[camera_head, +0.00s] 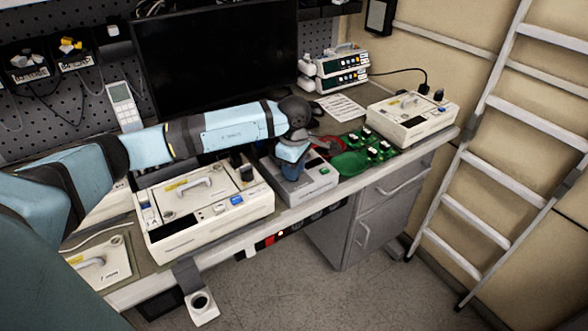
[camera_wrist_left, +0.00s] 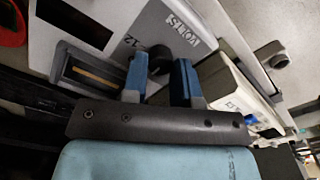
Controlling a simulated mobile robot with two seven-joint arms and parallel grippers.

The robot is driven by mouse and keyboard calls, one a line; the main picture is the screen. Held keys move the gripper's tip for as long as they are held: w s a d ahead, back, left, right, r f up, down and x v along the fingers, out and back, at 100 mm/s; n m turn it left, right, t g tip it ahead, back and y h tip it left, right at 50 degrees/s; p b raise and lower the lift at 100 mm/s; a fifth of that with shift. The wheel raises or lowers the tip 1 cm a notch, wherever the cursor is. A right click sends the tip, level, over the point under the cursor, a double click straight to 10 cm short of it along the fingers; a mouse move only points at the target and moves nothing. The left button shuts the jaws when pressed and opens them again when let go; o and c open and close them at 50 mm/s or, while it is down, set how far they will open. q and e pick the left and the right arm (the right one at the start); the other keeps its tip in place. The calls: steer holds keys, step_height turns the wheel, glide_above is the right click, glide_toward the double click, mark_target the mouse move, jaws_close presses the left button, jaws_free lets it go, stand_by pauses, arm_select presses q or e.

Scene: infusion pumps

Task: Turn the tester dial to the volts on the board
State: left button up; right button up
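The tester is a grey box (camera_head: 318,187) with a green button on the bench, below my left gripper (camera_head: 291,172). In the left wrist view, the tester's pale face (camera_wrist_left: 178,32) carries a large "12" and other lettering that I cannot read surely. Its dark round dial (camera_wrist_left: 159,62) sits between the two blue fingers of my left gripper (camera_wrist_left: 160,78). The fingers are apart with the dial in the gap; whether they press on it I cannot tell. The dial's pointer is hidden. A green circuit board (camera_head: 352,163) lies right of the tester; no voltage is readable there. My right gripper is not in view.
A white pump (camera_head: 205,228) stands close left of the tester. Another pump (camera_head: 410,118) is at the bench's right end. Stacked units (camera_head: 340,72) and a paper sheet (camera_head: 340,107) lie behind. A dark screen (camera_head: 215,55) rises at the back. A ladder (camera_head: 490,150) leans right.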

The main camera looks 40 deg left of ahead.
arm_select(q)
steer(key=shift+w+m+b, duration=0.1)
steer(key=shift+m+b, duration=0.7)
steer(key=shift+m, duration=0.3)
steer(key=m+b, duration=0.2)
steer(key=m, duration=0.2)
steer(key=shift+b, duration=0.3)
steer(key=shift+m+b, duration=0.45)
steer(key=shift+m, duration=0.55)
steer(key=m+b, duration=0.1)
steer(key=m, duration=0.2)
steer(key=shift+b, duration=0.3)
steer(key=m+b, duration=0.1)
steer(key=m, duration=0.2)
steer(key=shift+r+m+b, duration=0.1)
steer(key=shift+m+b, duration=0.45)
steer(key=shift+m, duration=0.25)
steer(key=o, duration=0.6)
steer(key=shift+r, duration=0.2)
steer(key=shift+o, duration=0.6)
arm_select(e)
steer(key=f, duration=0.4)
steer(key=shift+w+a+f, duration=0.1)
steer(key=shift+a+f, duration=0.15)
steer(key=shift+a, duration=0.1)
arm_select(q)
steer(key=shift+f, duration=0.1)
